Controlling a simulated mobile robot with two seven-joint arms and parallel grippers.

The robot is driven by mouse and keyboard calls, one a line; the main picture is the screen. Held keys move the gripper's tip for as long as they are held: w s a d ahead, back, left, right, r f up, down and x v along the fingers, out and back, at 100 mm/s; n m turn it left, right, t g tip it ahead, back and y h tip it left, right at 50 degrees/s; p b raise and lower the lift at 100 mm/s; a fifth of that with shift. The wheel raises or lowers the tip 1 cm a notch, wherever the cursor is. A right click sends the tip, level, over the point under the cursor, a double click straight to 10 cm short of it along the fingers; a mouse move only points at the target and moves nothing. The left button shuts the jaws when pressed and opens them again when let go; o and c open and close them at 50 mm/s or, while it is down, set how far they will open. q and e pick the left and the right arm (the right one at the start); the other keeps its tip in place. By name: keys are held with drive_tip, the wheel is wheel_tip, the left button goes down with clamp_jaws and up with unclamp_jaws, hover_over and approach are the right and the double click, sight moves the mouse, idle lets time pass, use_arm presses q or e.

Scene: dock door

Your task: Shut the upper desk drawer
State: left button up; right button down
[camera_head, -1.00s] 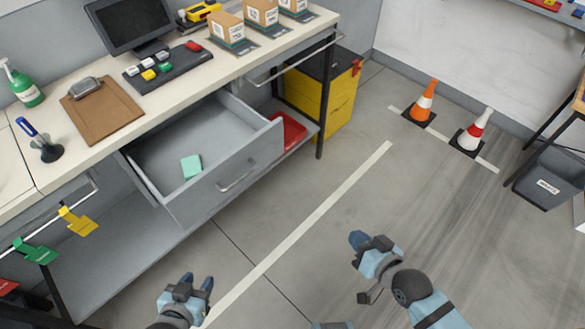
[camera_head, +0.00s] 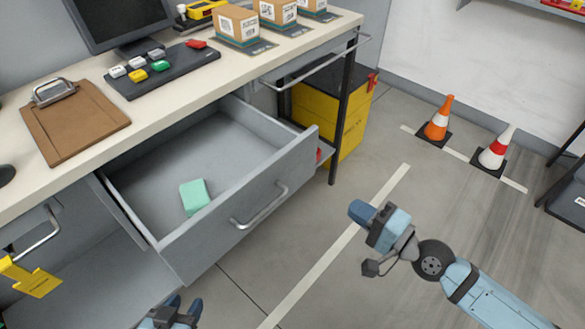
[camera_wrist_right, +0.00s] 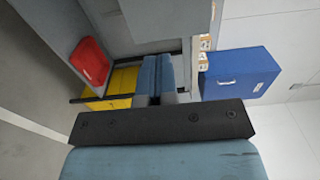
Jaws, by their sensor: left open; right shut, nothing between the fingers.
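The upper desk drawer (camera_head: 245,215) is pulled far out from under the desk top in the head view. Its front panel carries a curved metal handle (camera_head: 260,207). A mint-green block (camera_head: 194,196) lies inside on the drawer floor. My right gripper (camera_head: 360,212) is shut and empty, to the right of the drawer front and apart from it. Its closed fingers also show in the right wrist view (camera_wrist_right: 158,78). My left gripper (camera_head: 178,310) is open at the bottom edge of the head view, below the drawer front and partly cut off.
The desk top (camera_head: 215,75) holds a clipboard (camera_head: 72,120), a monitor, a keypad and cartons. A yellow bin (camera_head: 330,115) stands under the desk's right end, near a black leg (camera_head: 342,120). Two cones (camera_head: 437,122) stand at the back right. The floor before the drawer is clear.

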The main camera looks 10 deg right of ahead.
sight(299, 171)
drive_tip(key=p+x, duration=0.1)
drive_tip(key=x, duration=1.2)
drive_tip(key=shift+w+a, duration=0.2)
drive_tip(key=shift+w, duration=0.05)
use_arm(q)
drive_tip(key=shift+s, duration=0.25)
use_arm(e)
drive_tip(key=shift+w, duration=0.1)
drive_tip(key=shift+w+a, duration=0.45)
drive_tip(key=b+x, duration=0.3)
drive_tip(key=x, duration=1.8)
drive_tip(key=shift+w+a+f+b, duration=0.15)
drive_tip(key=shift+w+b, duration=0.05)
drive_tip(key=shift+b, duration=0.1)
drive_tip(key=shift+w+a, duration=0.35)
drive_tip(key=shift+w, duration=0.15)
drive_tip(key=shift+r, duration=0.25)
use_arm(q)
drive_tip(key=shift+d+h, duration=0.3)
drive_tip(key=shift+d, duration=0.25)
use_arm(e)
drive_tip(key=shift+r, duration=0.1)
